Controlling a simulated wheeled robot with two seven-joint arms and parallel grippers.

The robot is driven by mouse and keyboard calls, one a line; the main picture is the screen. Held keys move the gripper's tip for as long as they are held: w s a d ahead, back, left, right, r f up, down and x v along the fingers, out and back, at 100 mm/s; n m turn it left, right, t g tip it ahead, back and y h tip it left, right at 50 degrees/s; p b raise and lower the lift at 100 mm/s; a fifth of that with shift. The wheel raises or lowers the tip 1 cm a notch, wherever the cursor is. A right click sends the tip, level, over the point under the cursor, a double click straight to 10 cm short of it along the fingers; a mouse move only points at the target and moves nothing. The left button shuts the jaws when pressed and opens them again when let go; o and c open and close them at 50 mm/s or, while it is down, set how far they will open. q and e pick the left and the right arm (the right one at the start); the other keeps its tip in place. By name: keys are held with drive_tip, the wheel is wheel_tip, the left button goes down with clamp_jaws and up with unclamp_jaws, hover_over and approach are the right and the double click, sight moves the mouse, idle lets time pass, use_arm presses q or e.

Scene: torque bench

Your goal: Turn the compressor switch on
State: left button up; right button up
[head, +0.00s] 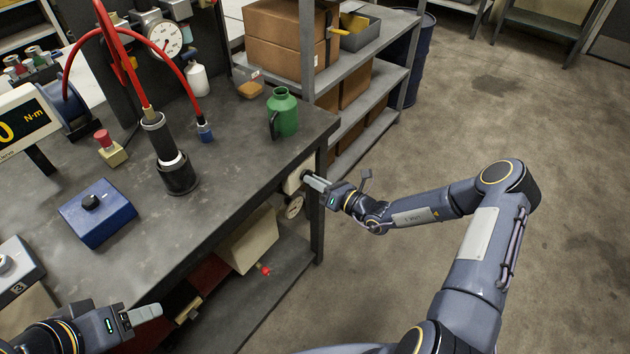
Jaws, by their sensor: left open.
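A pale switch box (294,177) is mounted on the front edge of the bench near its right corner. I take it to be the compressor switch; its lever or knob position cannot be made out. My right gripper (310,180) reaches it from the right, its fingertips at the face of the box and covering part of it. Whether they touch it, and whether they are apart, I cannot tell. My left gripper (146,313) is open and empty at the lower left, in front of the bench edge and far from the switch.
On the bench (225,170) are a green can (283,113), a dark tool (165,150) with a red hose, a blue box (97,212) and a red button (104,140). Open floor lies right; shelves stand behind.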

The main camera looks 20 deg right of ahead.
drive_tip(key=o, duration=0.3)
drive_tip(key=shift+o, duration=0.2)
drive_tip(key=v, duration=0.7)
drive_tip(key=shift+s+d+b, duration=0.25)
drive_tip(key=shift+s+b, duration=0.1)
drive_tip(key=shift+b, duration=0.1)
